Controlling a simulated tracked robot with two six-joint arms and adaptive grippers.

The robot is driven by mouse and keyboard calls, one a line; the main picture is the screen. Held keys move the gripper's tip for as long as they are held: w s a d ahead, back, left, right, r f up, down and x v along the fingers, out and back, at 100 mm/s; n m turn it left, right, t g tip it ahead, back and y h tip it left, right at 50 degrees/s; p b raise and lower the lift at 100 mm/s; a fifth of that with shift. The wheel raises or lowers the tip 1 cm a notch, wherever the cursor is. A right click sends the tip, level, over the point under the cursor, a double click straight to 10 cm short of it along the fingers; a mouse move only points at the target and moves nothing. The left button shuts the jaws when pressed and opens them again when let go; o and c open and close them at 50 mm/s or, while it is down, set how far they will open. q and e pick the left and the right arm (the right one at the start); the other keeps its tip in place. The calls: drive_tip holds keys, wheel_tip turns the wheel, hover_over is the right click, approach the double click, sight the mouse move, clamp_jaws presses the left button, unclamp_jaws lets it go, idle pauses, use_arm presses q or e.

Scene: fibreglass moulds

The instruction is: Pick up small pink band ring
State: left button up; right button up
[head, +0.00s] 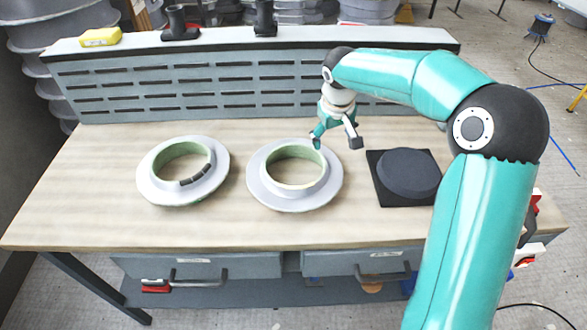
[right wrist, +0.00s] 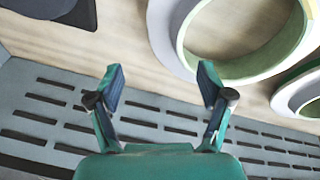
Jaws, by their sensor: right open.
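I cannot make out a pink band ring in either view. Two grey flanged ring moulds with pale green inner walls lie flat on the wooden bench: the left ring mould (head: 150,182) and the middle ring mould (head: 262,190). My right gripper (head: 336,141) is above the bench, behind and right of the middle ring mould. In the right wrist view its two fingers (right wrist: 160,76) are spread with nothing between them. The middle ring mould shows there at top right (right wrist: 180,48). My left gripper is out of view.
A dark round mould on a square black base (head: 408,173) sits at the right of the bench (head: 90,222). A slotted grey back panel (head: 150,88) stands behind, with a yellow block (head: 100,37) and dark fittings on its ledge. The bench front is clear.

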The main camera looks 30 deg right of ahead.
sight(329, 159)
drive_tip(key=x, duration=0.6)
drive_tip(key=shift+p, duration=0.3)
drive_tip(key=shift+f+p, duration=0.3)
drive_tip(key=shift+f, duration=0.3)
drive_tip(key=x, duration=0.2)
drive_tip(key=p+x, duration=0.1)
drive_tip(key=x, duration=0.1)
drive_tip(key=shift+s+a+f, duration=0.1)
drive_tip(key=shift+s+a, duration=0.05)
drive_tip(key=shift+a, duration=0.1)
drive_tip(key=shift+c, duration=0.3)
clamp_jaws()
